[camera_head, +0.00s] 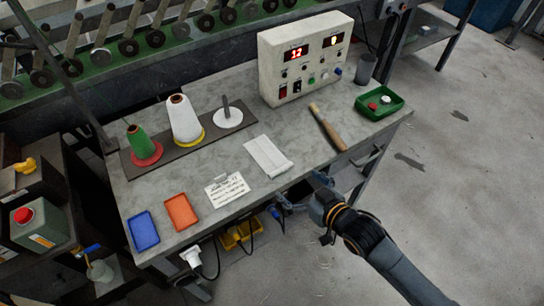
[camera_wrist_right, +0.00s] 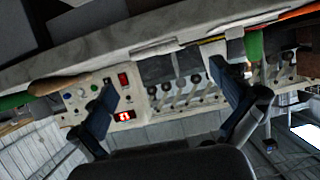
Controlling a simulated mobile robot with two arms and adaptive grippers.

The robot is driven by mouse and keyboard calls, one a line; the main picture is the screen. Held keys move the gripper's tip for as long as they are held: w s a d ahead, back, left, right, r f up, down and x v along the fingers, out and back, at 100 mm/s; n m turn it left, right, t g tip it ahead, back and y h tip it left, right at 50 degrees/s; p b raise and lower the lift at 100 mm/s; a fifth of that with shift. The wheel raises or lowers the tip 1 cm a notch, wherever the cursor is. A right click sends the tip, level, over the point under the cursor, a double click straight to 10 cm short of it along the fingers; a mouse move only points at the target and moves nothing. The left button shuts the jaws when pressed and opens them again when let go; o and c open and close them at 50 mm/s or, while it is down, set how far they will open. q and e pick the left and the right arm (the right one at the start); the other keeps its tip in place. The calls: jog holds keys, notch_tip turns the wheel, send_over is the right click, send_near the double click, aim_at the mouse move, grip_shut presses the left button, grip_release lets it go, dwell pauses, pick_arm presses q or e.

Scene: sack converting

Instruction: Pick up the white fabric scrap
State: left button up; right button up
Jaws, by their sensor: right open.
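The white fabric scrap (camera_head: 268,156) lies flat on the grey workbench (camera_head: 205,160), near the middle of its front half. My right gripper (camera_head: 302,196) is just off the bench's front edge, to the right of and nearer than the scrap, and apart from it. Its two fingers are spread and empty in the right wrist view (camera_wrist_right: 163,82). I cannot clearly make out the scrap in that view. My left gripper is not in view.
A wooden-handled tool (camera_head: 327,127) lies right of the scrap, and a printed sheet (camera_head: 226,190) lies left. A control box (camera_head: 305,62) stands behind. A green tray (camera_head: 380,102), orange tray (camera_head: 180,211), blue tray (camera_head: 143,231) and thread cones (camera_head: 184,119) occupy other parts.

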aim_at(281, 168)
jog(key=x, duration=0.4)
jog(key=shift+w+d+r+p, duration=0.1)
jog(key=shift+w+d+p, duration=0.05)
jog(key=shift+w+p, duration=0.2)
jog(key=x, duration=0.3)
jog(key=shift+w, duration=0.2)
jog(key=shift+w+f, duration=0.15)
jog(key=shift+f, duration=0.05)
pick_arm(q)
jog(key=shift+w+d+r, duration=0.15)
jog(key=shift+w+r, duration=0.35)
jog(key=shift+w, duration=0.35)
pick_arm(e)
jog(key=shift+c, duration=0.4)
jog(key=c, duration=0.8)
